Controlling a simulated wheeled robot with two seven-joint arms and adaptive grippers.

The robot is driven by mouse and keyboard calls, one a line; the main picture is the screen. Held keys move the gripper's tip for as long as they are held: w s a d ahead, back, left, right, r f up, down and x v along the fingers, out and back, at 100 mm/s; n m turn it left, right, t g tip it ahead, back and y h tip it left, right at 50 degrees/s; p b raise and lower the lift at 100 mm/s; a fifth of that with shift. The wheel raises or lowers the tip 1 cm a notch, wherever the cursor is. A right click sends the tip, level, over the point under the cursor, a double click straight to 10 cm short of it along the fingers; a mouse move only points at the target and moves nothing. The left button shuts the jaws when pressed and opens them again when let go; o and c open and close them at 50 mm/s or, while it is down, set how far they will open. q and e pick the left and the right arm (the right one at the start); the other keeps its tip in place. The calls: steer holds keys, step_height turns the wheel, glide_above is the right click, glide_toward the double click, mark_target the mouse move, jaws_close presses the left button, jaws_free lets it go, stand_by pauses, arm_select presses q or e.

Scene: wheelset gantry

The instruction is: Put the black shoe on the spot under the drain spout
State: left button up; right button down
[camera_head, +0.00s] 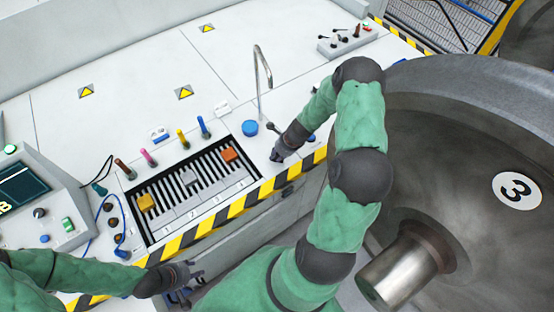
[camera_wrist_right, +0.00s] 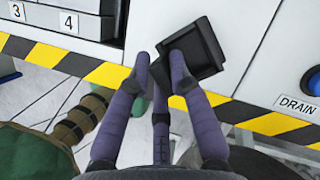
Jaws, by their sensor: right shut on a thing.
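The black shoe (camera_wrist_right: 205,62) is a dark, squared, hollow block. In the right wrist view it sits tilted between the fingertips of my right gripper (camera_wrist_right: 178,68), which is shut on it above the white panel. In the head view my right gripper (camera_head: 277,155) is over the panel near the striped edge, and the shoe is hard to make out there. The drain spout (camera_head: 259,68) is a thin curved metal pipe behind the right gripper. A round blue disc (camera_head: 250,128) lies near its foot. My left gripper (camera_head: 192,271) is empty, its fingers apart, in front of the striped edge.
A slotted rack (camera_head: 190,190) with yellow, grey and orange blocks is left of the right gripper. Several coloured pegs (camera_head: 183,139) stand behind it. The large wheel (camera_head: 460,170) fills the right side. A blue button (camera_wrist_right: 312,80) sits by the DRAIN label.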

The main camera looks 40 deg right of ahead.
steer(key=shift+f+b, duration=0.6)
steer(key=shift+f, duration=1)
steer(key=shift+f, duration=0.15)
steer(key=c, duration=1.1)
jaws_free()
steer(key=shift+r, duration=0.3)
steer(key=p+v, duration=0.3)
steer(key=v, duration=0.8)
steer(key=shift+d+r, duration=0.15)
steer(key=shift+r, duration=0.2)
